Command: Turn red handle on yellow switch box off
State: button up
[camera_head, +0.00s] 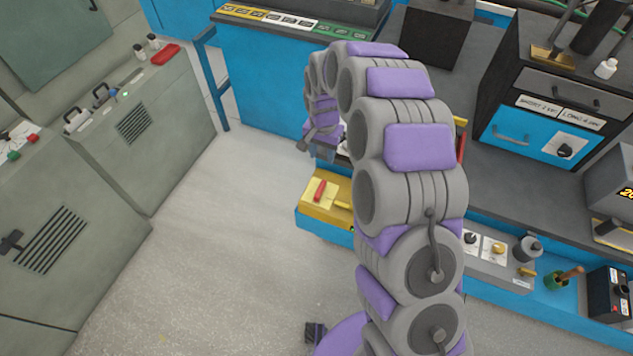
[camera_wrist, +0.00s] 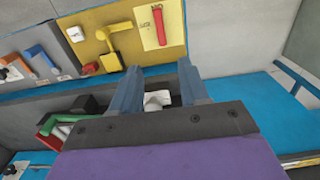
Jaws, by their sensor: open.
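The yellow switch box (camera_head: 322,215) sits on the blue ledge left of my arm in the head view. Its red handle (camera_head: 320,190) lies on a pale plate at the box's left side. In the wrist view the yellow box (camera_wrist: 88,42) is at the top, with the red handle (camera_wrist: 159,26) lengthwise up the picture and a yellow lever (camera_wrist: 109,50) to its left. My gripper (camera_wrist: 156,78) is open, its two blue-grey fingers apart and pointing toward the box. The handle is beyond the fingertips, not between them. In the head view my gripper is partly hidden by my arm.
A blue bench with a dark top (camera_head: 510,200) runs behind and right of my arm. Grey cabinets (camera_head: 140,130) stand at the left. Bare floor (camera_head: 220,260) lies between them. Colored levers (camera_wrist: 40,60) sit left of the yellow box in the wrist view.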

aim_at(320, 187)
notch_tip(320, 187, down, 16)
jog(key=shift+b, duration=1.25)
jog(key=shift+s+a+f, duration=0.1)
jog(key=shift+f, duration=0.25)
jog(key=shift+a, duration=0.15)
grip_shut()
